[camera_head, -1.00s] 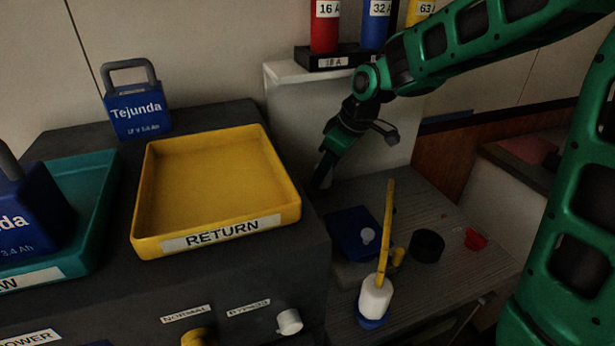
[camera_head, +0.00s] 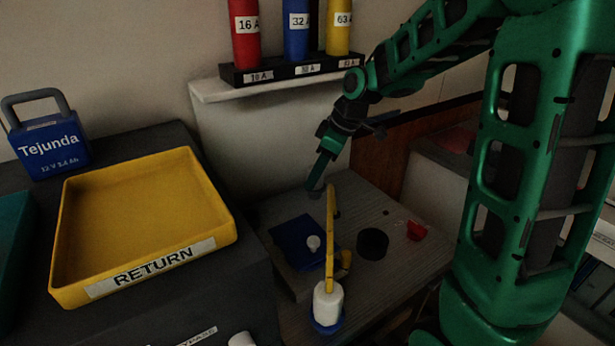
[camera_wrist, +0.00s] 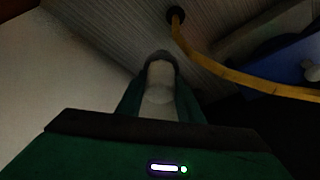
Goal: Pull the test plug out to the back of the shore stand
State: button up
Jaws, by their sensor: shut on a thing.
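The shore stand (camera_head: 425,262) is the low, grey, grooved bench at centre right. My gripper (camera_head: 318,182) points down over its back edge. In the wrist view my gripper (camera_wrist: 160,100) is shut on a pale rounded piece with a grey rim, which I take to be the test plug (camera_wrist: 160,72). Its grey lower end shows faintly in the head view (camera_head: 315,196); whether it touches the stand I cannot tell. A white plug with a blue base (camera_head: 328,303) stands at the stand's front. A yellow cable (camera_head: 330,240) runs from it to the back, beside my gripper.
A blue plate with a pale knob (camera_head: 297,243), a black ring (camera_head: 373,243) and a red piece (camera_head: 416,231) are on the stand. The yellow RETURN tray (camera_head: 145,225) lies left. A shelf (camera_head: 270,85) with coloured cylinders is above the stand's back.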

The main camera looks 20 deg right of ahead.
jog(key=shift+r, duration=2.1)
jog(key=s+a+r, duration=0.1)
jog(key=s+a, duration=0.2)
jog(key=a, duration=0.4)
jog(key=s+a+r, duration=0.2)
jog(key=a, duration=0.5)
jog(key=shift+w+d+f, duration=0.95)
jog(key=shift+d+f, duration=0.75)
jog(key=shift+f, duration=0.2)
jog(key=shift+w+d+f, duration=1)
jog(key=shift+d+f, duration=0.65)
jog(key=shift+f, duration=0.2)
jog(key=shift+w+d+f, duration=0.95)
jog(key=shift+d+f, duration=0.75)
jog(key=shift+f, duration=0.2)
jog(key=o, duration=1.2)
jog(key=shift+f, duration=0.1)
jog(key=shift+c, duration=0.2)
